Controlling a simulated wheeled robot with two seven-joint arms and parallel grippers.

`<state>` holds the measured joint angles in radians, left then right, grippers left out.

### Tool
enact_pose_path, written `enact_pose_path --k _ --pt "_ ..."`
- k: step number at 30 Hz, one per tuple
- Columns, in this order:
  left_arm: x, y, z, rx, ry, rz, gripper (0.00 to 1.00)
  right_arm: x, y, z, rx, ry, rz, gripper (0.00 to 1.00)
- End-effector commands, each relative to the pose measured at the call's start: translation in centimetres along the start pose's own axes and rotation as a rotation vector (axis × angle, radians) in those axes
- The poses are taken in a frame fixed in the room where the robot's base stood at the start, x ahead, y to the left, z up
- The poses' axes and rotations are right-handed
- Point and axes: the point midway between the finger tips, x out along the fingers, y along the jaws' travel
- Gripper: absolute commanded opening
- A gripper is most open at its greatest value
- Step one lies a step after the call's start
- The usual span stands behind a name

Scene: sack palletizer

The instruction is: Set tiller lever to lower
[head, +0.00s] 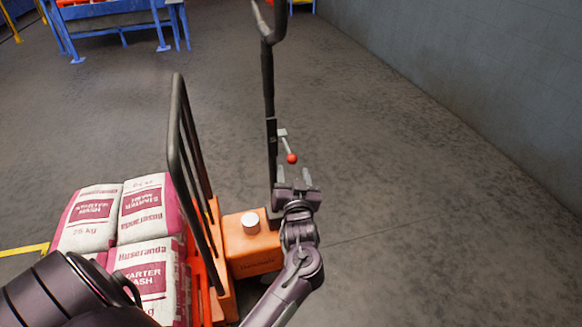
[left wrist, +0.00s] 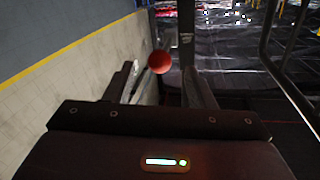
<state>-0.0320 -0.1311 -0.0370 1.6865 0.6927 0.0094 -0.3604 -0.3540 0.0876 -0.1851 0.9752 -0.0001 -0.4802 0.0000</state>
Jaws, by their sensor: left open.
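The tiller lever (head: 287,146) is a short thin rod with a red ball knob (head: 292,158), mounted on the dark upright tiller post (head: 269,95). The rod slants down and to the right from its mount. My left gripper (head: 294,177) is open and empty just below the knob in the head view. In the left wrist view the red knob (left wrist: 160,61) shows at the tips of the two spread fingers (left wrist: 158,75), nearer the left finger. I see no finger touching it; the exact depth gap is unclear. My right gripper is not in view.
The orange pallet truck body (head: 253,245) and its black guard frame (head: 178,130) stand left of my left gripper. Stacked sacks (head: 140,212) lie left of the frame. A blue stand (head: 120,22) is at the back. Open floor (head: 400,220) lies right, up to a grey wall (head: 490,90).

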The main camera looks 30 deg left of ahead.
Motion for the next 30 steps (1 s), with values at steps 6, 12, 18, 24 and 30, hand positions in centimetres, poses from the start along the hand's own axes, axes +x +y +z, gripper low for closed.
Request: enact_pose_path --k 6,12,18,24,30 --pt "2.8 -0.4 -0.7 -0.006 0.009 -0.013 0.5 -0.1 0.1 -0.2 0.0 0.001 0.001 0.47" --pt "5.9 -0.3 -0.6 -0.005 0.008 -0.01 0.5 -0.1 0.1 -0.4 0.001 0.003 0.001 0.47" --pt "7.6 -0.3 -0.6 -0.005 0.007 -0.008 0.5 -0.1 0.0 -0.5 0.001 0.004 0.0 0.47" --pt "7.7 -0.3 -0.5 -0.006 0.006 -0.008 0.5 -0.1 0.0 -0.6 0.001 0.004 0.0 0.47" --pt "7.7 -0.3 -0.5 -0.006 0.006 -0.007 0.34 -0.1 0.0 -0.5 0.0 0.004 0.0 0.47"
